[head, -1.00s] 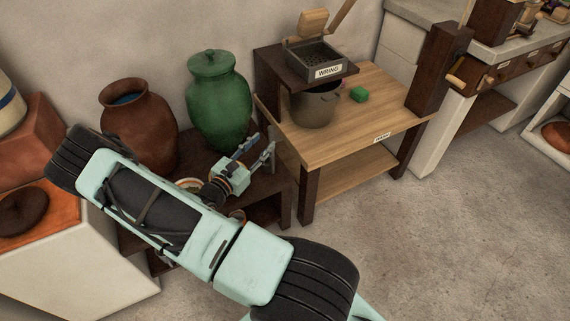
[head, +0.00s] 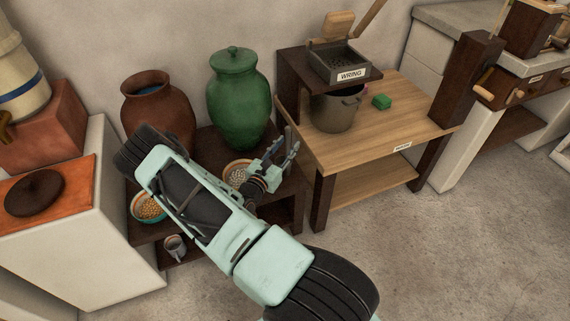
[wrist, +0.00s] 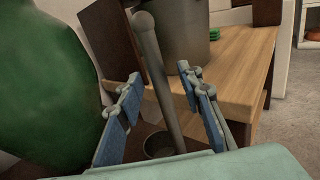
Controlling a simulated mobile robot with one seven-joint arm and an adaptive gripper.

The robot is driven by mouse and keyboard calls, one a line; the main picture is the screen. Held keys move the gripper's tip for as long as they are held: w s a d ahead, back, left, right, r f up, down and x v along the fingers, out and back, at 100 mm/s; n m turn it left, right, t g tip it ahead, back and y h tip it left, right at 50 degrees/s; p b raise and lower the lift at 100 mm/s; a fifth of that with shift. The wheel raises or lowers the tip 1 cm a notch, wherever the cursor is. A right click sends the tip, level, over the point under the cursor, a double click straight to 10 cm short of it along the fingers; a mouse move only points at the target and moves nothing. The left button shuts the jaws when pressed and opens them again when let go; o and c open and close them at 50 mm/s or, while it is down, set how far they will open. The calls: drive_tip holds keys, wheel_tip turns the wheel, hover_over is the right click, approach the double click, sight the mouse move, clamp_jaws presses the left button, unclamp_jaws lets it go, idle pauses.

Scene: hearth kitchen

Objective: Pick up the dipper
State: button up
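The dipper (wrist: 151,55) shows in the wrist view as a long grey handle with a rounded end, sloping down to a small dark cup. My gripper (wrist: 160,78) is open, with one blue-padded finger on each side of the handle in the picture and gaps on both sides. I cannot tell how deep the handle lies between the fingers. In the head view my gripper (head: 288,149) is between the green lidded jar (head: 238,105) and the wooden table (head: 345,147). I cannot make out the dipper clearly there.
A brown jar (head: 160,112) of blue liquid stands left of the green jar. Bowls of grain (head: 149,208) (head: 236,172) and a grey mug (head: 174,247) are on the dark shelf. A metal pot (head: 334,110) stands on the table. Floor at right is clear.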

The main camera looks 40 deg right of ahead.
drive_tip(key=shift+x, duration=0.8)
drive_tip(key=shift+c, duration=0.7)
clamp_jaws()
